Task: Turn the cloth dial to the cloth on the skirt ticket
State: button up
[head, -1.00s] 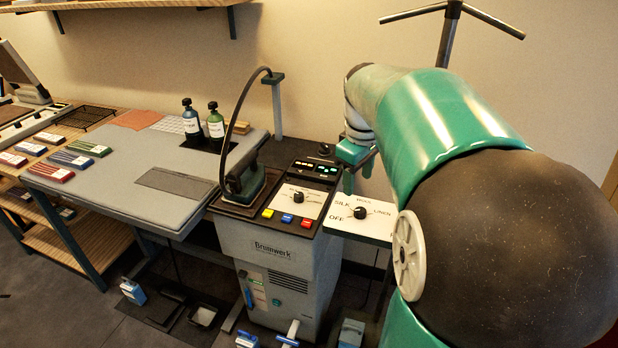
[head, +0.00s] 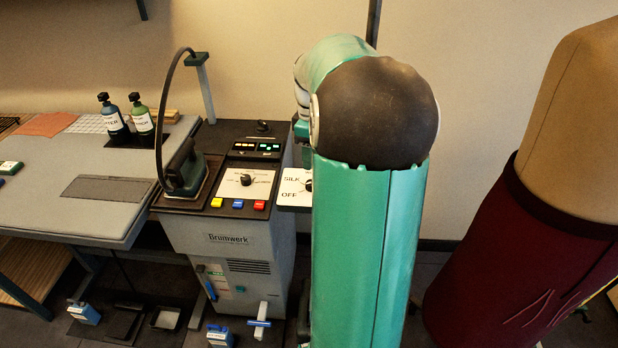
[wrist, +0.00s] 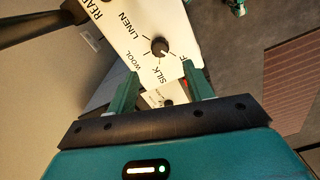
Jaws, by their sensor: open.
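The cloth dial (wrist: 160,47) is a small black knob on a white plate (wrist: 140,22). In the wrist view, OFF is partly cut off, and SILK, WOOL and LINEN are legible around it. I cannot tell for sure which word its pointer faces. My gripper (wrist: 161,84) is open and empty, its two green fingers apart, short of the knob in the picture. In the head view the dial (head: 308,185) shows at my arm's edge, and my arm hides the fingers. A maroon skirt (head: 510,265) hangs on a dress form at right. I cannot make out its ticket.
The grey Brumwerk unit (head: 232,255) stands left of the dial plate, with its own panel knob (head: 246,180) and coloured buttons. An iron (head: 184,170) rests on it. Two bottles (head: 142,122) stand on the grey pressing board (head: 60,215). A thin post rises behind my arm.

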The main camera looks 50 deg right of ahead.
notch_tip(320, 180, down, 9)
dwell(0.3)
jog(key=c, duration=1)
